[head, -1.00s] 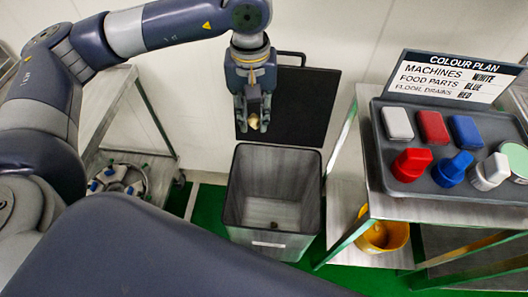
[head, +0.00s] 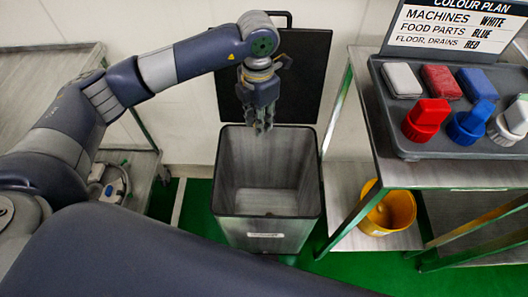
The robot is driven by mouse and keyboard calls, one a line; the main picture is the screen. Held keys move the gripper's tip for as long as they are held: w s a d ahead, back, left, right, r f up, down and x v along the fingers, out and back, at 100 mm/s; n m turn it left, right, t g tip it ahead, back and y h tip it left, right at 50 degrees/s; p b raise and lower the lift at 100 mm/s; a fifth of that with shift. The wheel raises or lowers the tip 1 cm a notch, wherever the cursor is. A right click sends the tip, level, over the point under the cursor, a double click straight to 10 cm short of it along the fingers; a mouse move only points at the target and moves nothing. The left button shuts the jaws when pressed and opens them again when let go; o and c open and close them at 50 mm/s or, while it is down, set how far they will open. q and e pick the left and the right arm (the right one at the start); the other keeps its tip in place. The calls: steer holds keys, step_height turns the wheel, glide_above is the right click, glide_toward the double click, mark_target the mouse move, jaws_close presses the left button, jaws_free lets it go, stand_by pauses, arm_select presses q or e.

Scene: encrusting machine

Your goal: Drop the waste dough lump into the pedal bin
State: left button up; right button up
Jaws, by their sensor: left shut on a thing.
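The pedal bin (head: 228,185) is a grey square bin on the green floor. Its dark lid (head: 310,75) stands open against the wall behind it. My left gripper (head: 263,127) points down in front of the lid, with its fingertips at the bin's back rim in the picture. It is shut on the waste dough lump, which the fingers hide now; a pale bit of it showed between them earlier. The height of the fingertips over the opening is hard to judge. My right gripper is not in view.
A steel table at the right carries a tray (head: 385,118) of coloured brushes and blocks with a colour plan sign (head: 455,25). A yellow bucket (head: 391,213) sits on its lower shelf. Another steel table (head: 40,62) stands at the left.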

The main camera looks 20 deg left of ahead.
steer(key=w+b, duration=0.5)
steer(key=b, duration=0.1)
arm_select(q)
step_height(320, 180, down, 20)
steer(key=w+n+b, duration=0.1)
steer(key=n+b, duration=0.4)
steer(key=n, duration=1)
steer(key=shift+w+d, duration=0.2)
steer(key=shift+d, duration=0.2)
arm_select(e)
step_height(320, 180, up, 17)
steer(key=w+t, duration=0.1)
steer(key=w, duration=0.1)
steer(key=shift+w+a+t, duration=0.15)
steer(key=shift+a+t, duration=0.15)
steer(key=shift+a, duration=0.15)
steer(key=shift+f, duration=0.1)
arm_select(q)
steer(key=o, duration=0.8)
